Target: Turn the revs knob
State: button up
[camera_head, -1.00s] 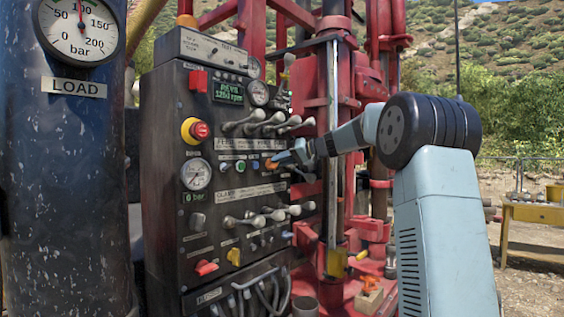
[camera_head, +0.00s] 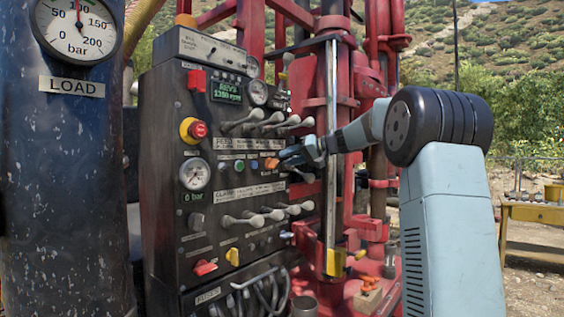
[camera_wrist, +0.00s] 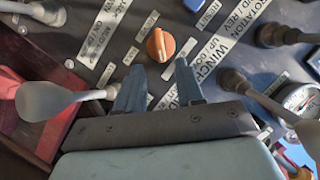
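The revs knob is a round orange knob (camera_wrist: 160,45) on the dark control panel (camera_head: 165,130). It also shows in the head view (camera_head: 271,163), just left of my fingertips. My gripper (camera_wrist: 158,72) is open in the wrist view, its two blue-grey fingers apart with nothing between them. The knob lies just beyond the fingertips, roughly in line with the gap, and I see no contact. In the head view my gripper (camera_head: 283,158) points left at the panel. A green display (camera_head: 227,89) reads REVS and about 1350 rpm.
Grey-knobbed levers stand close around the gripper: one at the left in the wrist view (camera_wrist: 45,100), another at the right (camera_wrist: 240,82). A red emergency button (camera_head: 197,130) and a yellow knob (camera_head: 233,256) are on the panel. A red drill mast (camera_head: 350,100) stands behind.

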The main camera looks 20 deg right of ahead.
jog(key=v, duration=0.9)
jog(key=shift+s+d, duration=0.15)
jog(key=shift+d, duration=0.2)
jog(key=shift+a, duration=0.1)
jog(key=s+a+f+m+g+h, duration=0.1)
jog(key=s+a+f+g+h, duration=0.15)
jog(key=s+a+f, duration=0.4)
jog(key=s+a+f+g+h, duration=0.1)
jog(key=s+a+f+h, duration=0.2)
jog(key=s+a, duration=0.55)
jog(key=s+d+f+h, duration=0.2)
jog(key=s+f, duration=0.6)
jog(key=s, duration=0.5)
jog(key=s+d+f+h, duration=0.2)
jog(key=s+f+h, duration=0.2)
jog(key=s+f, duration=0.4)
jog(key=s, duration=0.6)
jog(key=shift+f, duration=0.25)
